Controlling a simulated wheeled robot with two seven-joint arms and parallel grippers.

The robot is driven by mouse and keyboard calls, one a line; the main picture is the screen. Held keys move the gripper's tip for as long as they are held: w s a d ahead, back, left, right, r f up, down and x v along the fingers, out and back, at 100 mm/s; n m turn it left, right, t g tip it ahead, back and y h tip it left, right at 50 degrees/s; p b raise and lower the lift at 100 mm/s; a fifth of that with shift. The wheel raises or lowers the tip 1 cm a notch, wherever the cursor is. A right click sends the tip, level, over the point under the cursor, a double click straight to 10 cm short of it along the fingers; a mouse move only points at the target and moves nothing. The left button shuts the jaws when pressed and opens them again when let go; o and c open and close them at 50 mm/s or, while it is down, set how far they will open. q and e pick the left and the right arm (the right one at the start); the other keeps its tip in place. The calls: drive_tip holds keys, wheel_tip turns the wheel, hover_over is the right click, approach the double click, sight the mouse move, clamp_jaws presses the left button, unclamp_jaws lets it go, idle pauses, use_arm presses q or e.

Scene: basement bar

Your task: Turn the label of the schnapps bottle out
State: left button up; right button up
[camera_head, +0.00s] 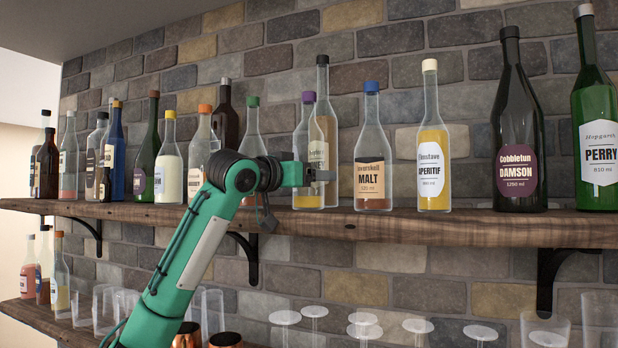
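No readable label says schnapps, so I cannot tell for sure which bottle it is. A clear bottle with a purple cap and yellow liquid (306,201) stands upright on the upper shelf, with no label clearly facing me. A clear bottle with a green cap (252,117) stands to its left, also without a visible label; its lower part is hidden behind my arm. My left gripper (325,176) is level with the lower half of the purple-capped bottle, in front of it. Whether its fingers touch glass or are parted is unclear. My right gripper is out of view.
A taller dark-capped bottle (323,88) stands close behind the purple-capped one. The malt bottle (372,145) is close on the right, then the aperitif bottle (432,140). Several bottles crowd the left of the upper shelf (460,228). Glasses and copper mugs stand below.

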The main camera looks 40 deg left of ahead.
use_arm(q)
drive_tip(key=c, duration=0.7)
drive_tip(key=n+y, duration=0.2)
drive_tip(key=y, duration=0.1)
drive_tip(key=n+y, duration=0.1)
drive_tip(key=y, duration=0.2)
drive_tip(key=shift+d+n+g, duration=0.15)
drive_tip(key=shift+n+g, duration=0.25)
drive_tip(key=shift+n+g+y, duration=0.7)
drive_tip(key=shift+n+y, duration=0.5)
drive_tip(key=shift+y, duration=0.5)
drive_tip(key=o, duration=0.6)
drive_tip(key=shift+a, duration=0.2)
